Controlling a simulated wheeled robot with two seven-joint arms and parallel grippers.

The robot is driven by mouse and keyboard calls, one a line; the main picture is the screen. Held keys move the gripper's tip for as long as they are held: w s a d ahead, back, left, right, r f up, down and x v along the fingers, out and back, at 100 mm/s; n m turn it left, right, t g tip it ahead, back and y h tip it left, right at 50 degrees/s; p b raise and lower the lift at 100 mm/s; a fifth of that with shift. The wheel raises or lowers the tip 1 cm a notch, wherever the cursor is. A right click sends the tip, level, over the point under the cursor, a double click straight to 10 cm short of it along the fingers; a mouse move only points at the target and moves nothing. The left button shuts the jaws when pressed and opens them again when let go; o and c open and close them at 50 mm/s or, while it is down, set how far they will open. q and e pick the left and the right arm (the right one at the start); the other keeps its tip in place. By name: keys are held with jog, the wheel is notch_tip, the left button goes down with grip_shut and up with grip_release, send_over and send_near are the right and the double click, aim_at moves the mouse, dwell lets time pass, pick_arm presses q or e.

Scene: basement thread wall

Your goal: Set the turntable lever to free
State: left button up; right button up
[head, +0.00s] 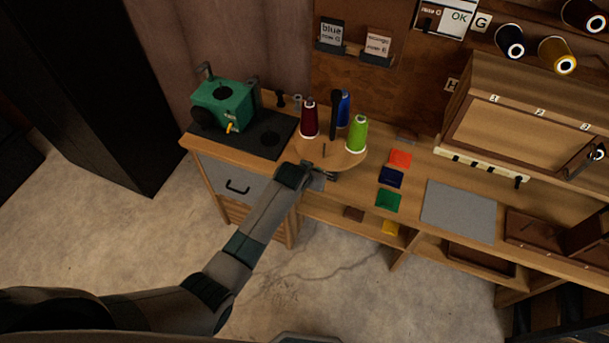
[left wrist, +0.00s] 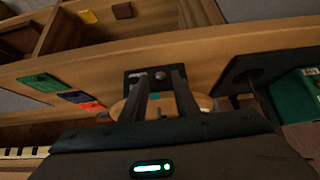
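The turntable (head: 347,158) is a round wooden disc on the bench, carrying a dark red, a blue and a green thread cone around a dark post. In the left wrist view part of its disc (left wrist: 118,108) shows behind my fingers. A dark plate with small silver knobs (left wrist: 160,75) sits at the bench's front edge; it looks like the lever's mount, but the lever's setting cannot be read. My left gripper (head: 325,178) is at the front edge just below the turntable. In the left wrist view its fingers (left wrist: 161,84) are apart, close to the plate. My right gripper is not in view.
A green machine (head: 222,104) on a black base stands left of the turntable. Orange, navy and green swatches (head: 388,200) and a grey mat (head: 459,211) lie to the right. A wooden cabinet (head: 520,125) stands at the back right. The floor in front is clear.

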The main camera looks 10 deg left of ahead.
pick_arm(q)
jog(key=b+v, duration=0.3)
jog(key=v, duration=1.4)
jog(key=shift+a+b, duration=0.1)
jog(key=shift+b, duration=0.2)
jog(key=s+a+f+g+b, duration=0.15)
jog(key=s+f, duration=0.25)
jog(key=f, duration=1)
jog(key=s+a+f+g+y+b, duration=0.1)
jog(key=s+a+f+b, duration=0.3)
jog(key=f, duration=1)
jog(key=s+a+f+g+b, duration=0.1)
jog(key=s+f, duration=0.4)
jog(key=f, duration=0.9)
jog(key=s+a+f+g+b, duration=0.1)
jog(key=s+a+f, duration=0.2)
jog(key=s+f, duration=0.5)
jog(key=s+a+f+g+b, duration=0.1)
jog(key=s+a+f, duration=0.3)
jog(key=s, duration=1.2)
jog(key=s+a+f+g+y+b, duration=0.1)
jog(key=s+a+f+b, duration=0.2)
jog(key=s+f, duration=0.8)
jog(key=shift+s+a+f+n, duration=0.35)
jog(key=shift+s+a, duration=0.1)
jog(key=shift+s, duration=0.25)
jog(key=shift+d, duration=0.1)
